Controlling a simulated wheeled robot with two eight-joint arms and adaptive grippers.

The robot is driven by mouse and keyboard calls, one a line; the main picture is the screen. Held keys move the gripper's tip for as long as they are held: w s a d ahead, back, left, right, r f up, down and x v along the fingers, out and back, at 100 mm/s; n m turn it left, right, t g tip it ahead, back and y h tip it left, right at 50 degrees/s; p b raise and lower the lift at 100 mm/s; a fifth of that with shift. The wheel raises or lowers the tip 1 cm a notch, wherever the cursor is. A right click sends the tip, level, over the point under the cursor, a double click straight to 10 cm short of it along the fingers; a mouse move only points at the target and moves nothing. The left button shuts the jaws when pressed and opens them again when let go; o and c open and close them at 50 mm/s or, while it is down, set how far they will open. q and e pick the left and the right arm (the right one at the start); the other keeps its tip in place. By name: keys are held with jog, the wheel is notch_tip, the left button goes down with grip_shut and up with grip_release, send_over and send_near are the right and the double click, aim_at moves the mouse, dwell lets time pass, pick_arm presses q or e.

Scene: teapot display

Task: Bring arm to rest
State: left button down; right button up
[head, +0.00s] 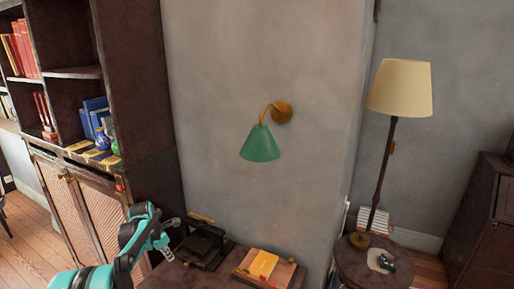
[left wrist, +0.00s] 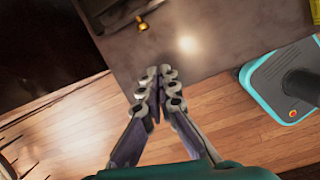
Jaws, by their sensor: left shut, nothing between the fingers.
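My left arm comes in at the lower left of the head view, teal and grey. Its gripper (head: 170,250) is in front of the small dark table's left end, beside a dark stand (head: 203,245). In the left wrist view the left gripper (left wrist: 157,72) has its fingertips together, with nothing between them. It points at the dark tabletop (left wrist: 205,35), over the edge where the wooden floor shows. My right gripper is in neither view. No teapot can be made out.
A tall bookcase (head: 135,85) with books and a blue pot (head: 102,139) stands at left. A yellow book (head: 263,264) lies on the table. A green wall lamp (head: 260,145) hangs above. A floor lamp (head: 399,88) stands at right behind a round side table (head: 345,262).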

pick_arm(q)
jog(key=s+d+r+m+t+y, duration=0.1)
jog(key=s+d+r+m+t, duration=0.1)
jog(key=s+d+r+m, duration=1.3)
jog(key=s+d+f+m+t, duration=0.1)
jog(key=s+d+f+m, duration=0.1)
jog(key=s+m, duration=0.4)
jog(key=s+d+f+m+t, duration=0.1)
jog(key=s+d+f+m, duration=0.1)
jog(key=s+m, duration=0.5)
jog(key=s+f, duration=0.1)
jog(key=s, duration=0.4)
jog(key=shift+f, duration=0.35)
jog(key=shift+d, duration=0.1)
